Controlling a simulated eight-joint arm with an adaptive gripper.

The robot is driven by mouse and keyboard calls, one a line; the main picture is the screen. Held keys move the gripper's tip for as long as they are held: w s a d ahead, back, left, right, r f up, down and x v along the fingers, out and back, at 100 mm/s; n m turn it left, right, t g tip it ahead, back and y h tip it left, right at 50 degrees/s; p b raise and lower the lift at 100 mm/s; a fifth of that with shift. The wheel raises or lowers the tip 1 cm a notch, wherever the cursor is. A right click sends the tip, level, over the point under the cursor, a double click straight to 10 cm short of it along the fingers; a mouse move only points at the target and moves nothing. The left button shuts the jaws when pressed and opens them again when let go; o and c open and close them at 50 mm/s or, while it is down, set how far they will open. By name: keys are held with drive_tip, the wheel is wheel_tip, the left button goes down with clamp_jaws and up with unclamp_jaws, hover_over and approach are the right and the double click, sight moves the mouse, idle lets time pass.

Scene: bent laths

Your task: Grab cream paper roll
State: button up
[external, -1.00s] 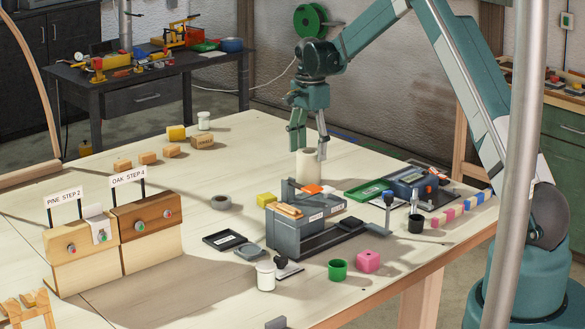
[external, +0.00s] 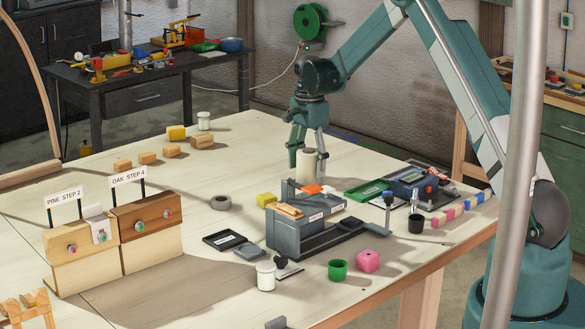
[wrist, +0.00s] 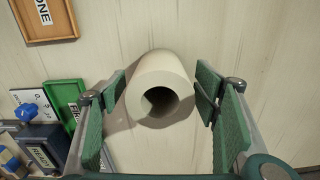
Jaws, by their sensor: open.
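The cream paper roll (external: 307,168) stands upright on the pale wooden table, behind the grey block-like device. In the wrist view the roll (wrist: 160,72) shows its hollow end toward the camera and lies between the two green finger pads. My gripper (external: 307,160) is lowered around the upper part of the roll, with one finger on its left and one on its right.
A grey device (external: 305,222) stands just in front of the roll. A green tray (external: 367,191) and a blue-grey device (external: 409,181) lie to its right. The table behind the roll is clear.

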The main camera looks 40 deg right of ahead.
idle(0.3)
drive_tip(key=c, duration=1)
drive_tip(key=shift+r, duration=5)
